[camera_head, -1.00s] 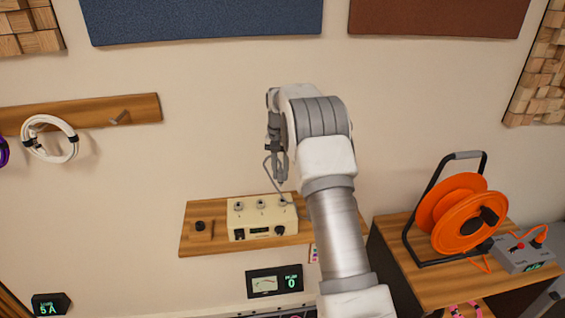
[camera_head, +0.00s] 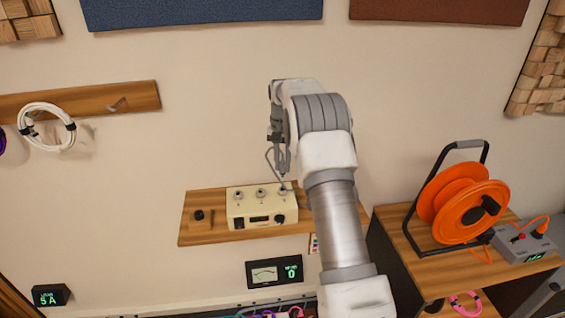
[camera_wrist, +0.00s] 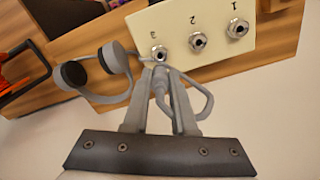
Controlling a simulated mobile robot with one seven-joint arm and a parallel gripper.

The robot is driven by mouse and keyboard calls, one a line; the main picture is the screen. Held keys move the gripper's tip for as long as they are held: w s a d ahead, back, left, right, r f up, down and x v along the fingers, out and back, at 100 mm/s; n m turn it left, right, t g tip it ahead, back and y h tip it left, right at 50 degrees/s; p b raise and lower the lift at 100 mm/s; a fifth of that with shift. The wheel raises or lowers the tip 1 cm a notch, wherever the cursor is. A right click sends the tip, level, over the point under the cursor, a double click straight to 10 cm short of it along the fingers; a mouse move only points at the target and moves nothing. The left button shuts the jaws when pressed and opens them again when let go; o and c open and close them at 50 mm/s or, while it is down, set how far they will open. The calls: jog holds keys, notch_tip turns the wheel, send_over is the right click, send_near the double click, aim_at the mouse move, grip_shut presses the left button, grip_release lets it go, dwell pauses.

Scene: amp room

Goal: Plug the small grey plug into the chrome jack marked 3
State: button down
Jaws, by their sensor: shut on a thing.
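My gripper (camera_wrist: 160,108) is shut on the small grey plug (camera_wrist: 159,84), with a grey cable looping from it. The cream box (camera_head: 256,213) on the wall shelf has three chrome jacks, marked 1 (camera_wrist: 237,29), 2 (camera_wrist: 198,41) and 3 (camera_wrist: 159,53). In the head view my gripper (camera_head: 283,165) points down, just above jack 3 (camera_head: 285,189), the rightmost there. In the wrist view the plug's front end lies at or very near jack 3. I cannot tell whether its tip is inside. My arm hides the shelf's right part in the head view.
Headphones with black pads (camera_wrist: 75,75) are close beside my gripper. A black knob-like piece (camera_head: 198,215) sits on the wooden shelf (camera_head: 192,234). An orange cable reel (camera_head: 470,210) stands on a cabinet at right. A meter display (camera_head: 274,273) reads 0.

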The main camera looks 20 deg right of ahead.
aim_at(283, 173)
jog(key=shift+f+b, duration=1.9)
jog(key=shift+f, duration=1)
jog(key=c, duration=0.6)
grip_release()
jog(key=shift+c, duration=0.2)
notch_tip(283, 173, up, 16)
jog(key=shift+r+p, duration=0.25)
jog(key=shift+p, duration=0.3)
jog(key=shift+r, duration=0.5)
